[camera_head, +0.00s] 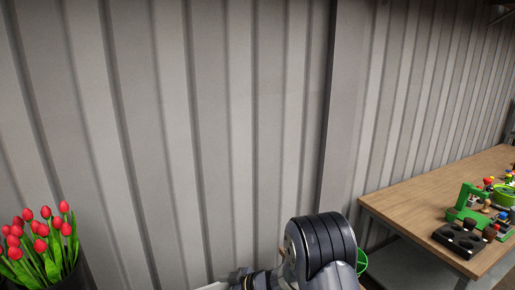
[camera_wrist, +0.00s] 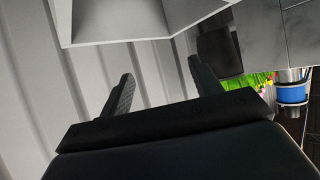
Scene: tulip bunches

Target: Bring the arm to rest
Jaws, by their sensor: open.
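My gripper (camera_wrist: 163,82) shows in the wrist view, its two dark fingers spread apart with nothing between them. A corrugated grey wall (camera_wrist: 150,68) is behind the fingers in that view. In the head view, part of my arm shows at the bottom centre, in front of the wall. The gripper itself cannot be made out there.
Red tulips (camera_head: 38,240) stand at the lower left of the head view. A wooden table (camera_head: 420,205) at the right bears a green device (camera_head: 468,203), a black holder (camera_head: 459,241) and several small coloured things. A pale angular panel fills the wrist view's top.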

